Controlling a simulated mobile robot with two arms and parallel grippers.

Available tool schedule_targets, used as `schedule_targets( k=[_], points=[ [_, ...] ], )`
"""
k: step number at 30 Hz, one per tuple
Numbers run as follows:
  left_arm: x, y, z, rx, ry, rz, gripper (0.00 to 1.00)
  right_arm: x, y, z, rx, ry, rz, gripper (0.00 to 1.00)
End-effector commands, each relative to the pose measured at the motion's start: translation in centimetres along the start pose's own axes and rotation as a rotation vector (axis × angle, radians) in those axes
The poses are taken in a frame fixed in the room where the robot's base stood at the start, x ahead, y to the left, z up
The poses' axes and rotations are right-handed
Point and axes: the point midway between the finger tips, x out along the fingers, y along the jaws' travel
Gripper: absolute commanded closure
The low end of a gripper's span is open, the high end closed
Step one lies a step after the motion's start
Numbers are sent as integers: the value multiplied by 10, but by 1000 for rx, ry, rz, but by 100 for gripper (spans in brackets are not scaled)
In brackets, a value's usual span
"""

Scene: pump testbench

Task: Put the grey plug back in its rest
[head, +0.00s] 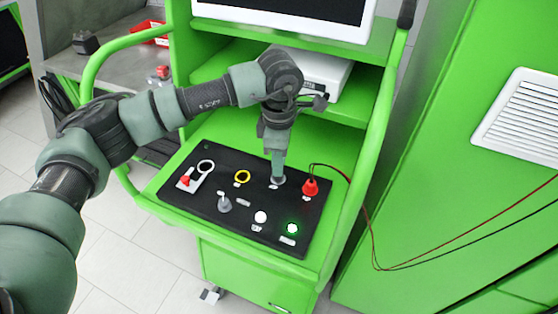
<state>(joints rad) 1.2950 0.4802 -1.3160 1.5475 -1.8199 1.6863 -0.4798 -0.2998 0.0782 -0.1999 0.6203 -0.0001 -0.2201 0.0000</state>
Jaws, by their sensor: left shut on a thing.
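My left gripper (278,178) points straight down over the black panel (180,203), between the yellow ring and the red plug (310,187). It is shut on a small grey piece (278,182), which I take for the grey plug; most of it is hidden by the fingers. The piece is right at the panel surface, but I cannot tell whether it is seated. Its rest is hidden beneath. The red plug stands upright to the right, with a cable at its top. My right gripper is not in view.
The panel also holds a red switch (185,181), a white ring (205,166), a yellow ring (242,177), a grey knob (225,204), a white button (260,217) and a lit green button (291,229). Thin cables (372,240) hang at the right. Green rails flank the panel.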

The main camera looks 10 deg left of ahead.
Motion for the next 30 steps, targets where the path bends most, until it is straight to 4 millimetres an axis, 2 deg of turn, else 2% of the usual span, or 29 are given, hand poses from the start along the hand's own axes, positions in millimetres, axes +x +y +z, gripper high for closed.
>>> schedule_targets(
  k=[30],
  points=[
    [15, 0, 0, 0, 0, 0, 100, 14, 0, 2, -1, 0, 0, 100]
  ],
)
